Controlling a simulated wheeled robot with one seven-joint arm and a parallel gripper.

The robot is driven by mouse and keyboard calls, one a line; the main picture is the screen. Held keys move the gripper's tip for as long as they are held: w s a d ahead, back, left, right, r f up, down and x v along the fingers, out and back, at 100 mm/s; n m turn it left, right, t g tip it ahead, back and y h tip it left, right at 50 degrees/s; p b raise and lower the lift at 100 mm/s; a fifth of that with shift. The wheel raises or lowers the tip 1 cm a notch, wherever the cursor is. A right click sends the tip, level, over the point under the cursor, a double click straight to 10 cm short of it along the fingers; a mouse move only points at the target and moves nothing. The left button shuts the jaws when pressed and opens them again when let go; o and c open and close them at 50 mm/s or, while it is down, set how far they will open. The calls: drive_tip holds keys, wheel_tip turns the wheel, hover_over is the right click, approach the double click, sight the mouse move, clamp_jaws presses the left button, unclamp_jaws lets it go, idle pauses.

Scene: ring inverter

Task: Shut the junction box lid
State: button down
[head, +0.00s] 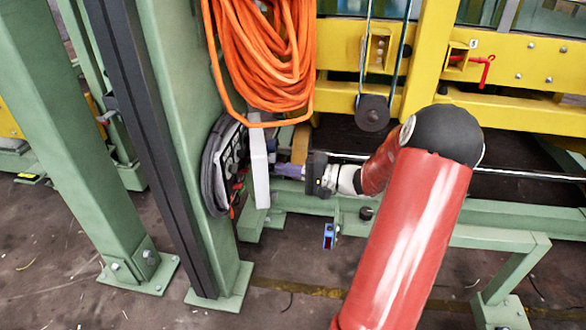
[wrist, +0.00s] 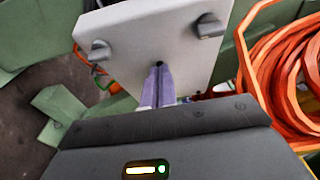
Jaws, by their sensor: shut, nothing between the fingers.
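The junction box (head: 222,165) is a dark-rimmed box on the side of a green post, with parts and coloured wires showing inside. Its pale lid (head: 259,168) stands open, edge-on to the head view. In the wrist view the lid (wrist: 150,45) is a light plate with two dark latches. My gripper (head: 275,170) is shut and empty, its fingertips at the right face of the lid. In the wrist view its purple-grey fingers (wrist: 159,70) are together and point at the lid's middle, close to or touching it; the exact contact is unclear.
A coil of orange cable (head: 262,50) hangs on the post just above the lid and shows at right in the wrist view. A yellow frame (head: 500,75) and a green rail (head: 400,217) stand behind my arm. Green posts (head: 75,130) are at left.

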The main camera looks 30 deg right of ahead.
drive_tip(key=shift+a, duration=0.75)
